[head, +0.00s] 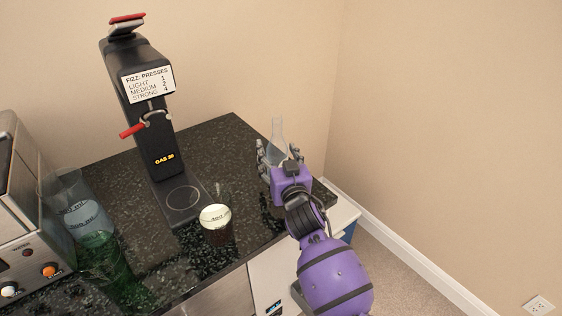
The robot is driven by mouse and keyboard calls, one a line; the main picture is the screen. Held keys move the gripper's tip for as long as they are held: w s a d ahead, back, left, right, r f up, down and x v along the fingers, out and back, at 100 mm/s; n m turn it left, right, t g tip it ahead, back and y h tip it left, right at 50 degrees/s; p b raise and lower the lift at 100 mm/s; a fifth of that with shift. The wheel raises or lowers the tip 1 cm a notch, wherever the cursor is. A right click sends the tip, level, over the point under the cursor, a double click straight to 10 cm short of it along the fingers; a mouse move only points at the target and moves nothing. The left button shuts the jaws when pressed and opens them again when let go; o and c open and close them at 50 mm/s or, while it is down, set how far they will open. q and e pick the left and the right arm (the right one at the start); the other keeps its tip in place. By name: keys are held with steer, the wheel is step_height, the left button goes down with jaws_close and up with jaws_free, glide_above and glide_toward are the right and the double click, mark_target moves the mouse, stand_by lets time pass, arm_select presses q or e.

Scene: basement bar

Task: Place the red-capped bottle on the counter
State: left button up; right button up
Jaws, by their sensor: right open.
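My right gripper (279,158) is open at the back right of the dark speckled counter (222,150). A clear, narrow-necked bottle (278,130) stands upright there, with its neck showing above the gripper. The fingers appear to be on either side of its lower body, which the gripper partly hides; I cannot tell whether they touch it. No red cap shows on this bottle. No red-capped bottle can be made out elsewhere. My left gripper is out of view.
A black fizz machine (140,100) with a red lever stands at the back left. A dark drink in a labelled glass (216,222) is near the front edge. A clear labelled vessel (80,210), green glass (108,268) and a steel appliance (28,215) crowd the left.

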steer(key=v, duration=1.2)
steer(key=shift+r, duration=0.15)
